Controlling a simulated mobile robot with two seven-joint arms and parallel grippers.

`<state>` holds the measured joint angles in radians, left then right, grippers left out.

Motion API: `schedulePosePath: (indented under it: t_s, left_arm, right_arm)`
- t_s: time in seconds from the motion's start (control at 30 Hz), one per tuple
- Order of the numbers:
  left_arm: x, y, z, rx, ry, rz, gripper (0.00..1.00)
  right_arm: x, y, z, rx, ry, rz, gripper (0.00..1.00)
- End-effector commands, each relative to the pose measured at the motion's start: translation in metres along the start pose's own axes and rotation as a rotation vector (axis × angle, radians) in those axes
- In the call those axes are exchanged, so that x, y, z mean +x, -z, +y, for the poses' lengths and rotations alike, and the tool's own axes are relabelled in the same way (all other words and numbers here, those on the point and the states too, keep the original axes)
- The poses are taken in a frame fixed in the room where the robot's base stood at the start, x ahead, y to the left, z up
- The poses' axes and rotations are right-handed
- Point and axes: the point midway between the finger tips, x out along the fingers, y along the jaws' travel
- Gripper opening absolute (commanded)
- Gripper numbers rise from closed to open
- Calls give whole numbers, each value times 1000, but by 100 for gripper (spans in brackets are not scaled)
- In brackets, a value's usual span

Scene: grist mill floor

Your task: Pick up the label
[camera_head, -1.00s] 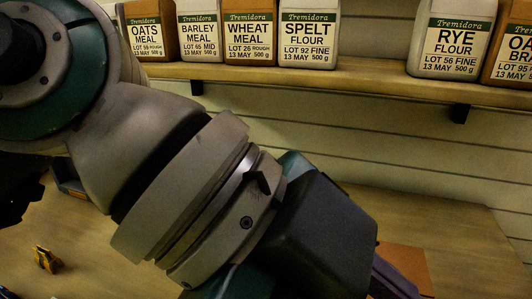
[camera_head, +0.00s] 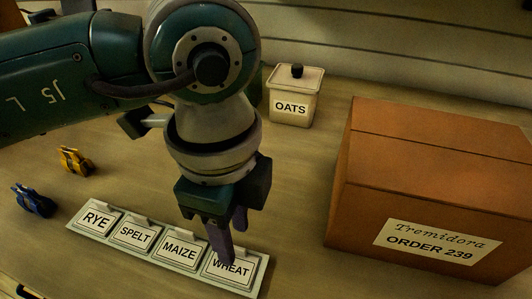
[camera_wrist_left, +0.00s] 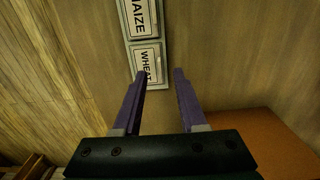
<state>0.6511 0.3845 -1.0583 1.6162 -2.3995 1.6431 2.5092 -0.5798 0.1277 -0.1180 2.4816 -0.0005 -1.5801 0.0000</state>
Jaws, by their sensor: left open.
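A pale rack (camera_head: 75,227) on the table holds a row of white label plates: RYE (camera_head: 97,219), SPELT (camera_head: 135,235), MAIZE (camera_head: 180,252) and WHEAT (camera_head: 231,270). My left gripper (camera_head: 232,246) points down over the WHEAT end, its purple fingers apart and covering part of that plate. In the left wrist view the WHEAT label (camera_wrist_left: 147,63) lies just beyond the open fingertips (camera_wrist_left: 159,73), a little left of the middle of the gap, with nothing between the fingers. The MAIZE label (camera_wrist_left: 141,18) is past it. My right gripper is not seen.
A cream lidded OATS canister (camera_head: 291,103) stands behind my gripper. A large brown carton marked ORDER 239 (camera_head: 425,180) stands to the right, close to the rack. A yellow clip (camera_head: 75,160) and a blue clip (camera_head: 34,201) lie at the left.

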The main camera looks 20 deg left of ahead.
Motion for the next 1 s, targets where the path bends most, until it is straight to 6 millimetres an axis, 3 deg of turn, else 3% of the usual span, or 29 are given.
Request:
schedulePosePath:
  t_s: [0.13,0.4,0.77,1.0]
  left_arm:
    - [21,0,0,-1,-1,0,41]
    - [24,1,0,1,1,1,41]
    - [24,0,0,1,1,1,2]
    - [24,0,0,1,1,1,0]
  right_arm:
    - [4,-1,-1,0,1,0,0]
    - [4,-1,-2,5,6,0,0]
    - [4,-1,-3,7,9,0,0]
    - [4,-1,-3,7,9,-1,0]
